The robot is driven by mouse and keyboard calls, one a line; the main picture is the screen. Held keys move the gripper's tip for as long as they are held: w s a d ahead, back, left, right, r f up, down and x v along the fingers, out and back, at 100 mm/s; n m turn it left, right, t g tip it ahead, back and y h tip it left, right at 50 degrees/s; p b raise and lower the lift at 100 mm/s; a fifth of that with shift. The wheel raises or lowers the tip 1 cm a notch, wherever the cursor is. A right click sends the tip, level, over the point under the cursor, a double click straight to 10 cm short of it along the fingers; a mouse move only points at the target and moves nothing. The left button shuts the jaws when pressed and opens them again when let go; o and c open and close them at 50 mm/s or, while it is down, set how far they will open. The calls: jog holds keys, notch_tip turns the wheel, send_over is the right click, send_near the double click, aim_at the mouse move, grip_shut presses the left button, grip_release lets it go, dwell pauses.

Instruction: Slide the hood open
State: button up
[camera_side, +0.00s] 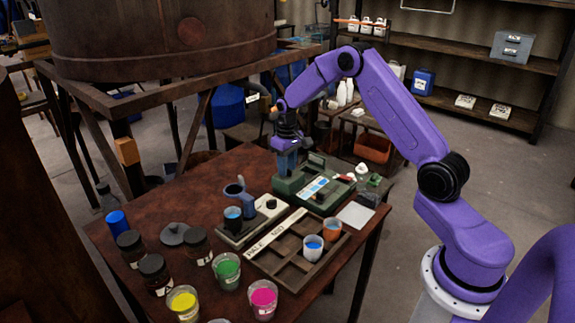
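A green bench instrument (325,196) with a light label panel stands on the brown table's far right part. The raised green piece at its back left (313,165) may be the hood; I cannot tell how far it is open. My gripper (287,167) points down at the instrument's left end, with its bluish fingers at or just above the green housing. I cannot tell whether it touches the housing, or whether the fingers are apart or closed. The gripper hides part of the instrument's back left.
Left of the instrument, a pale device (262,217) carries a cup of blue liquid (233,217). In front are a divided wooden tray (275,262) with two cups, dark jars (155,272), and yellow (183,303), green (227,270) and pink (262,298) cups. The table's back left is clear.

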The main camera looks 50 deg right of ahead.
jog(key=shift+r, duration=0.1)
notch_tip(320, 180, up, 17)
dwell(0.6)
jog(key=shift+a+r, duration=0.1)
jog(key=s+a+r+n, duration=0.1)
jog(key=s+a+n, duration=0.5)
jog(key=s+a, duration=1.2)
jog(key=s+f+n, duration=0.2)
jog(key=s+n, duration=0.1)
jog(key=s, duration=0.7)
jog(key=s+f+n, duration=0.2)
jog(key=s+n, duration=0.1)
jog(key=s, duration=0.8)
jog(key=shift+a+n, duration=0.3)
jog(key=shift+a, duration=0.15)
